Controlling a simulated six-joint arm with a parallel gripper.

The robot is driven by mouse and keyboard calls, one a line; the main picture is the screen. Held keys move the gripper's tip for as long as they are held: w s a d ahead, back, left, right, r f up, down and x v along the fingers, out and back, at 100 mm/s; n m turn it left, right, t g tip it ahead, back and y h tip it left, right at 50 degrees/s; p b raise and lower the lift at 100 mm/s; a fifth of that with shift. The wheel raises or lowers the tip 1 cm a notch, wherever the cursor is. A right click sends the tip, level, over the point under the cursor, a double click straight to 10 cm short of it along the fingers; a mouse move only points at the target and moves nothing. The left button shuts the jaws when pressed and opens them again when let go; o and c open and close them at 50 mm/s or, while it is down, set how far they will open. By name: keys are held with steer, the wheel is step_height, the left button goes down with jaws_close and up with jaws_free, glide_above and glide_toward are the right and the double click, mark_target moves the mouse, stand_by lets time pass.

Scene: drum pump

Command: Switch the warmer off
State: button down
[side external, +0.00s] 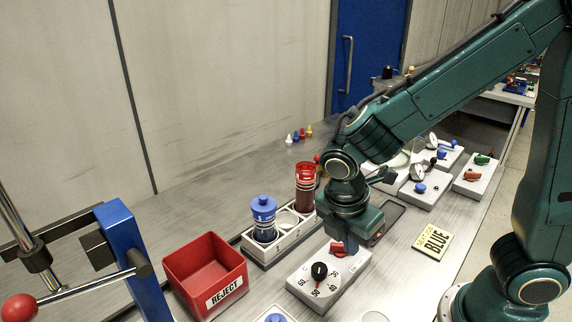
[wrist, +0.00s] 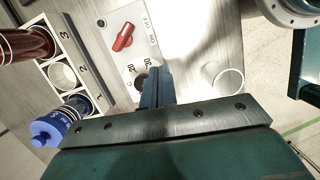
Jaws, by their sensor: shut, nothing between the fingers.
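The warmer (side external: 330,288) is a white box on the bench with a black numbered dial (side external: 319,271) and a red switch (side external: 338,249). In the wrist view the red switch (wrist: 123,37) sits at a slant beside printed ON and OFF marks (wrist: 150,30); I cannot tell which mark it points to. My gripper (wrist: 155,72) is shut and empty, above the warmer's dial end, with the switch apart from its fingertips. In the side view my gripper's body stands close over the switch and its fingers are mostly hidden. The fingers cover much of the dial in the wrist view.
A white numbered rack (side external: 262,254) left of the warmer holds a blue-capped bottle (side external: 264,218) and a red cylinder (side external: 306,190). A red REJECT bin (side external: 204,272) stands further left. White control boxes (side external: 425,190) stand behind.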

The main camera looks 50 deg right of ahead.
steer(key=shift+v, duration=1.05)
steer(key=shift+s+d+r, duration=0.1)
steer(key=shift+s, duration=0.1)
steer(key=s+d+r+m+t+y, duration=0.2)
steer(key=s+d+r+m+t, duration=0.4)
steer(key=r+m, duration=0.6)
steer(key=shift+s+d+m+y, duration=0.4)
steer(key=shift+s+d+m, duration=0.55)
steer(key=shift+m, duration=1.45)
steer(key=shift+w, duration=0.15)
